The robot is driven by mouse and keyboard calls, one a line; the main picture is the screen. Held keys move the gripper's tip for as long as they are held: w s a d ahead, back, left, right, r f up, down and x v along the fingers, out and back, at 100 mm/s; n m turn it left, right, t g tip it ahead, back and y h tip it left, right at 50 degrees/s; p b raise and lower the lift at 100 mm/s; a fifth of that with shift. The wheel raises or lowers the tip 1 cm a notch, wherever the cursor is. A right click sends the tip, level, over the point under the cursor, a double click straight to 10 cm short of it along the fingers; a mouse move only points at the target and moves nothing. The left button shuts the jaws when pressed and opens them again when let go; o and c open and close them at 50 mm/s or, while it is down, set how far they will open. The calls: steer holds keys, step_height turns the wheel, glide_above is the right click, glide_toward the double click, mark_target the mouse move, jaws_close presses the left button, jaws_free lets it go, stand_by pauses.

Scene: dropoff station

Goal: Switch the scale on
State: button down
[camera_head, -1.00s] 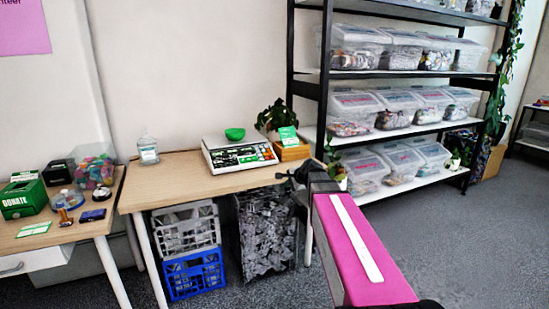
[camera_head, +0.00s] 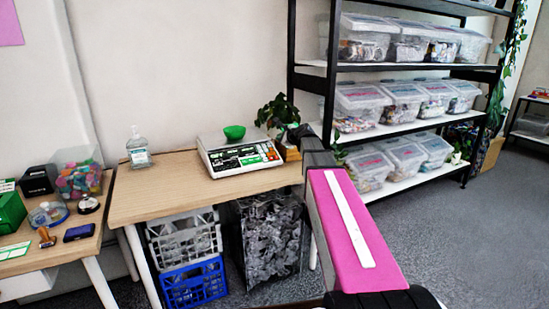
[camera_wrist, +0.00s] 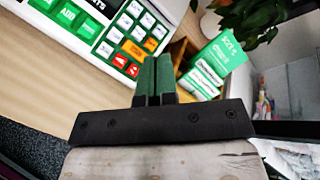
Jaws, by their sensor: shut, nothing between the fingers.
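My gripper (camera_head: 296,132) is right of the scale in the head view. In the wrist view my gripper (camera_wrist: 154,62) shows two dark green fingers together, empty, with tips just right of the keypad's corner. I cannot tell whether they touch anything.
A clear pump bottle (camera_head: 138,148) is on the left. Shelves with bins (camera_head: 400,75) stand at right.

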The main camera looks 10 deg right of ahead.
glide_toward(273, 154)
steer(key=shift+a+r+x, duration=0.1)
steer(key=shift+r+x, duration=0.05)
steer(key=shift+x, duration=0.7)
steer(key=shift+a+r+x, duration=0.1)
steer(key=shift+r+x, duration=0.1)
steer(key=shift+x, duration=0.7)
steer(key=shift+r+x, duration=0.15)
steer(key=shift+x, duration=0.7)
steer(key=shift+w+f, duration=0.1)
steer(key=shift+w, duration=0.1)
steer(key=shift+w+f, duration=0.15)
steer(key=shift+f, duration=0.15)
steer(key=shift+w+a+f, duration=0.1)
steer(key=shift+f, duration=0.25)
stand_by(0.8)
steer(key=shift+r, duration=0.15)
steer(key=shift+s+r, duration=0.3)
steer(key=shift+r, duration=0.3)
stand_by(0.3)
steer(key=shift+s+d+r, duration=0.15)
steer(key=shift+s+r, duration=0.15)
steer(key=shift+r, duration=0.45)
steer(key=shift+s+d+r, duration=0.1)
steer(key=shift+s+r, duration=0.25)
steer(key=shift+r, duration=0.45)
steer(key=shift+s+d+r, duration=0.15)
steer(key=shift+s+r, duration=0.15)
steer(key=shift+r, duration=0.45)
